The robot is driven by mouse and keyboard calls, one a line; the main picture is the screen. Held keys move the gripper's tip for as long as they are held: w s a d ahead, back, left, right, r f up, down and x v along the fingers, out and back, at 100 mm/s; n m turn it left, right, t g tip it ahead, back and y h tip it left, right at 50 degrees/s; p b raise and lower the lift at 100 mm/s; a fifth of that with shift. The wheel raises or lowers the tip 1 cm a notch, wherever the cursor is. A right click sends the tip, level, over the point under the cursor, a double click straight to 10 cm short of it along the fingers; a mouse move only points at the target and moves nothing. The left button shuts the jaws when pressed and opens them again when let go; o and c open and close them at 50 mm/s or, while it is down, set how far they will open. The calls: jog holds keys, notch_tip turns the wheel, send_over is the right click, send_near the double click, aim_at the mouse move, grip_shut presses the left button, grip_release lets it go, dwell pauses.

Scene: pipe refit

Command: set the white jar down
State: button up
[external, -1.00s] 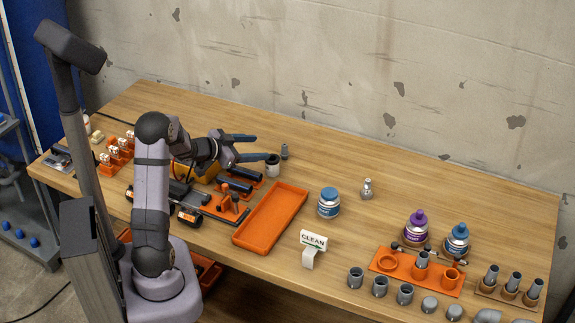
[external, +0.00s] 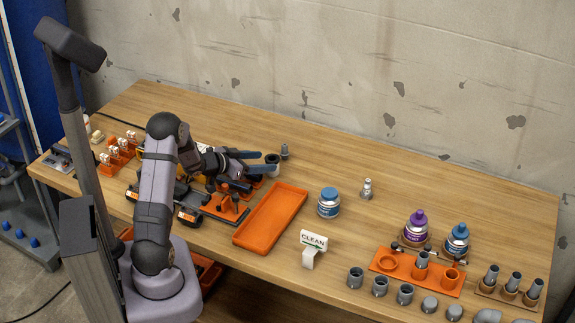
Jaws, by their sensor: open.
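A small white jar (external: 273,158) with a dark top stands on the wooden table, behind the orange tray. My gripper (external: 265,163) is open, with its two blue-grey fingers pointing right at the jar. The nearer finger hides much of the jar's body. I cannot tell whether the fingers touch it or whether the jar is fully between them.
A small grey fitting (external: 284,151) stands just behind the jar. The empty orange tray (external: 270,219) lies in front. The table's back middle is clear.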

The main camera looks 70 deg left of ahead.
aim_at(266, 161)
jog(key=shift+p+x, duration=0.4)
jog(key=shift+x, duration=2.3)
jog(key=c, duration=1.3)
jog(key=shift+o, duration=0.2)
notch_tip(266, 161, up, 10)
jog(key=shift+p, duration=0.4)
